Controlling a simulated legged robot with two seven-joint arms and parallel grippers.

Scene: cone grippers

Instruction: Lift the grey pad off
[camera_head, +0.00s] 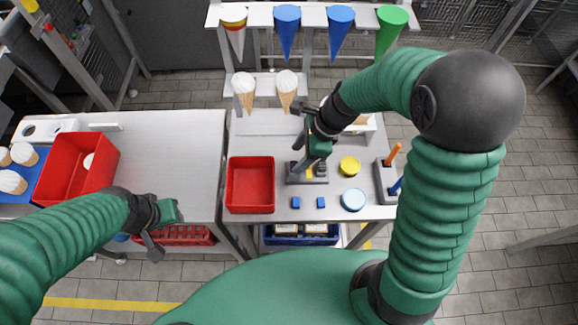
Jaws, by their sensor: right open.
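A grey pad-like block (319,180) sits on the right-hand metal table, with a small yellow piece (309,172) showing at its middle. My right gripper (308,162) comes down over it from above, its jaws open. The gripper hides part of the block, and I cannot tell whether the fingers touch it. My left gripper (156,238) hangs near the front edge of the left-hand table, away from the block. Its jaws are too small and dark to read.
A red bin (250,158) stands left of the block. A yellow disc (349,166), a light blue disc (353,200) and two small blue cubes (296,202) lie nearby. A holder (385,190) stands right. Cones hang behind. The left-hand table (175,150) has free room.

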